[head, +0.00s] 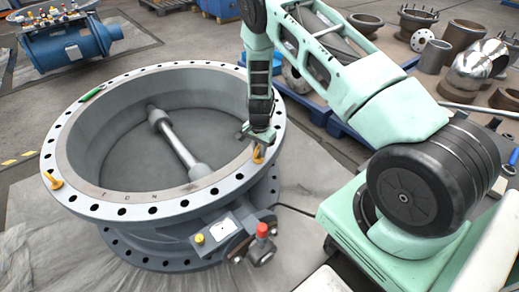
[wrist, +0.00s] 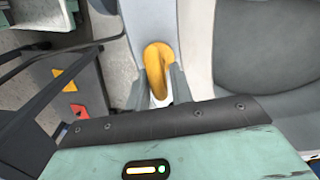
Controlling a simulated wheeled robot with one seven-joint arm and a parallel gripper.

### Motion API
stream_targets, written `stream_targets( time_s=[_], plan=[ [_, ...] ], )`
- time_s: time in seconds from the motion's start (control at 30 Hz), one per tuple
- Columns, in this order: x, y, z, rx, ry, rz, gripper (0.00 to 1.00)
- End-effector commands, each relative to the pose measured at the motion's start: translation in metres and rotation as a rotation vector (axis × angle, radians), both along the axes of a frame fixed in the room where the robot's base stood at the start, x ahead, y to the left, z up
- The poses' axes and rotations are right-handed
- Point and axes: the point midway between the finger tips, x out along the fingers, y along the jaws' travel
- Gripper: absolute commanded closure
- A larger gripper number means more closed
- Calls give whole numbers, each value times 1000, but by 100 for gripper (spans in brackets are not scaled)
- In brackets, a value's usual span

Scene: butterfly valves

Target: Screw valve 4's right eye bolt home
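Valve 4 is probably the large grey valve body (head: 110,205) in the head view; I cannot read its number. It lies with its round flange facing up. The right eye bolt (head: 258,154), yellow, stands on the flange's right side. My gripper (head: 259,140) is over it, pointing down. In the wrist view the eye bolt's yellow ring (wrist: 158,62) lies between the two dark fingers of my gripper (wrist: 160,88), one close on each side. I cannot tell whether they press on it. The bolt's shank and seat are hidden.
A second yellow eye bolt (head: 53,181) stands on the flange's left side. A green marker-like object (head: 92,93) lies on the rim. Pipe parts (head: 466,38) lie behind my arm.

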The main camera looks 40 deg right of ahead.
Motion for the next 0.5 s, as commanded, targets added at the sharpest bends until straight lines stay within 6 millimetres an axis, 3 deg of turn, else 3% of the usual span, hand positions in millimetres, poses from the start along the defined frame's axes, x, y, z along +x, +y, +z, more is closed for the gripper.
stream_targets(
  time_s=[0.33,0.5],
  plan=[
    [0,0,1,0,1,1,66],
    [0,0,18,-1,-1,2,66]
  ],
)
